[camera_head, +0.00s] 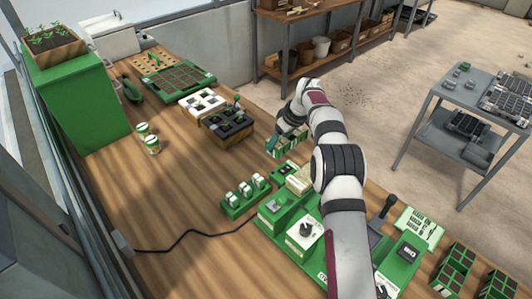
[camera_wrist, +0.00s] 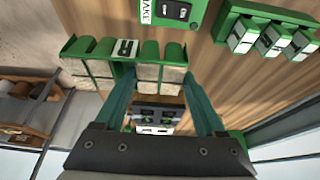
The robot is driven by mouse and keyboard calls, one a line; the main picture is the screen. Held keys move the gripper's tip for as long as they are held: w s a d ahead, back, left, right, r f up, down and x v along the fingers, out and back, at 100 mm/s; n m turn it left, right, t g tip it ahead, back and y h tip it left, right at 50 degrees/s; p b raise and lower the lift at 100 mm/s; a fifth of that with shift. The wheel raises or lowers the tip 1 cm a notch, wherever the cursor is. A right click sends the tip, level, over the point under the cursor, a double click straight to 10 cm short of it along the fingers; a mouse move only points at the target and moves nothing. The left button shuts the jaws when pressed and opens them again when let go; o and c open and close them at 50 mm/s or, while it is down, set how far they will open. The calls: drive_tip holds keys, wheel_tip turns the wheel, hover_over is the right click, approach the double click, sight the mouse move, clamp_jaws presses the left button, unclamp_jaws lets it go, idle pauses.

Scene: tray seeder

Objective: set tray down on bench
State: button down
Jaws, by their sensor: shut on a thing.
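The tray (camera_head: 291,142), green with several pale cells, is at the end of my arm, over the right part of the wooden bench (camera_head: 180,205). Whether the tray's underside touches the bench cannot be told. My arm covers part of the bench beside it.
Bare wood lies at the left middle. A grey cart (camera_head: 411,122) stands right.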

drive_tip(key=a+f, duration=0.1)
drive_tip(key=w+a+f, duration=0.1)
drive_tip(key=a, duration=0.1)
drive_tip(key=a+f, duration=0.1)
drive_tip(key=a, duration=0.1)
drive_tip(key=shift+w+f, duration=0.25)
drive_tip(key=shift+w, duration=0.15)
drive_tip(key=shift+f, duration=1.85)
drive_tip(key=shift+f, duration=0.1)
unclamp_jaws()
